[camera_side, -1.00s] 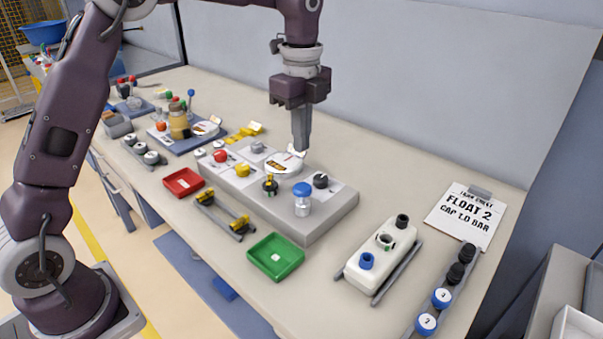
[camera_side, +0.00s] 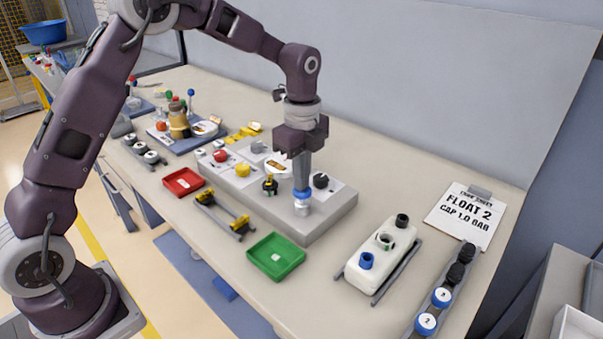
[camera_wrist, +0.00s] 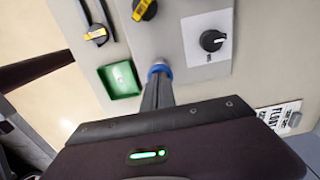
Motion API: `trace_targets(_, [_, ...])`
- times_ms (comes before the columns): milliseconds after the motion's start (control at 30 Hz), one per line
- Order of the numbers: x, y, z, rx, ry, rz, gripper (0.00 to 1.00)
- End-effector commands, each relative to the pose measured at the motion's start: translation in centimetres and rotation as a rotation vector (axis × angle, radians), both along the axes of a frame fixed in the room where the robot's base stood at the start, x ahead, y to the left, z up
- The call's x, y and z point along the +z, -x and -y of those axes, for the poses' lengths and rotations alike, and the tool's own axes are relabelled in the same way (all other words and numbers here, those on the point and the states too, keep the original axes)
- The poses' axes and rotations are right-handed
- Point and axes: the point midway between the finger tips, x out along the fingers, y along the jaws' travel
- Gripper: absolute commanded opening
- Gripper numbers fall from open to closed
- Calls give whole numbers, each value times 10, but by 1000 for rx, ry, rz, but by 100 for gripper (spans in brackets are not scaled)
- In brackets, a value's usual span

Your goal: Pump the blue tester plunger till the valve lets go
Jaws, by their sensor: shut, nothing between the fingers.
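The blue tester plunger (camera_side: 302,195) stands on its pale cylinder at the front right of the grey tester block (camera_side: 310,229). My gripper (camera_side: 302,187) is shut and points straight down, its fingertips at the top of the plunger and covering much of its blue cap. In the wrist view the blue rim of the plunger (camera_wrist: 160,69) shows just beyond my shut fingers (camera_wrist: 158,82). I cannot tell whether the fingertips press on the cap or only touch it.
A black knob (camera_side: 320,181) sits close to the right of the plunger. Red and yellow knobs are on the block's left. A green tray (camera_side: 276,257), a red tray (camera_side: 183,182) and a white tank (camera_side: 381,259) stand around it. A sheet (camera_side: 466,215) reads FLOAT 2, CAP 1.0 BAR.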

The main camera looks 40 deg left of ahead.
Motion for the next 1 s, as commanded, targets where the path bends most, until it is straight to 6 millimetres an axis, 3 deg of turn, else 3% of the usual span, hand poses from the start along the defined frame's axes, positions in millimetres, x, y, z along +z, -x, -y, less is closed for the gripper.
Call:
trace_targets(167, [-21,1,0,1,0,-3,0])
trace_targets(533, [-18,1,-1,1,-1,-5,0])
trace_targets(667, [6,0,-1,2,0,3,0])
trace_targets(1000, [90,-1,0,2,2,10,0])
